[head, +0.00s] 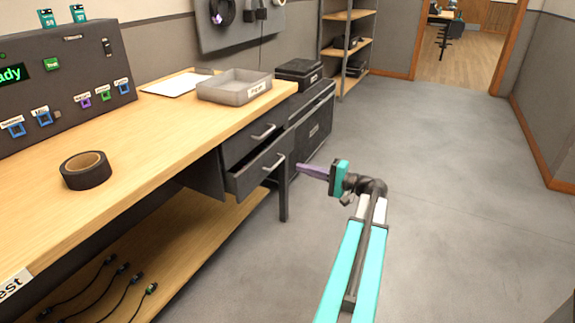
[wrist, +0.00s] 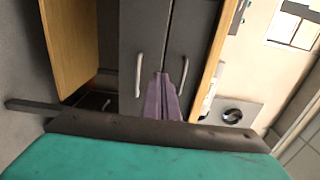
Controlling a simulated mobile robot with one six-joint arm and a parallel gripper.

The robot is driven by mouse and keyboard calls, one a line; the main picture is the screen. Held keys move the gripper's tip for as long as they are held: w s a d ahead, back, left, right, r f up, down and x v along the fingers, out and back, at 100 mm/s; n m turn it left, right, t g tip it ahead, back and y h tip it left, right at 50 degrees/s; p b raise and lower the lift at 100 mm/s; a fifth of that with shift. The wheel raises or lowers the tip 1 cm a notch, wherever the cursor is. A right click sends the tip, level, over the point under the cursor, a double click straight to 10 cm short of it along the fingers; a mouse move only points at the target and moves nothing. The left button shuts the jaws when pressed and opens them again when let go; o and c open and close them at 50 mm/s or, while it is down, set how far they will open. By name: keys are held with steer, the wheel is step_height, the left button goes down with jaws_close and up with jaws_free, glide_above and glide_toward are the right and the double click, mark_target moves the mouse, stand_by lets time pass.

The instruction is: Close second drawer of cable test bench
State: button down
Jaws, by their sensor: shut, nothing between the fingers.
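The cable test bench (head: 190,105) is a wooden-topped bench with two dark grey drawers under its right end. The upper drawer (head: 243,141) looks flush, with a pale bar handle. The second, lower drawer (head: 252,175) stands pulled out a little, its handle on the front. My gripper (head: 300,168), with purple fingers, is shut and empty, to the right of the lower drawer's front and apart from it. In the sideways wrist view, the fingers (wrist: 162,85) point at the fronts, between the lower drawer's handle (wrist: 139,75) and the upper one's (wrist: 184,75).
On the benchtop are a grey tray (head: 233,86), a roll of black tape (head: 86,171) and a test box (head: 65,80). Cables lie on the lower shelf (head: 190,245). A dark cabinet (head: 313,120) stands beyond the drawers. The floor (head: 450,190) at right is clear.

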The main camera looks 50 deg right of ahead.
steer(key=b, duration=0.4)
glide_toward(263, 156)
steer(key=x, duration=0.5)
steer(key=shift+a+f, duration=0.15)
steer(key=shift+a, duration=0.05)
steer(key=shift+w+a, duration=0.15)
steer(key=shift+w, duration=0.5)
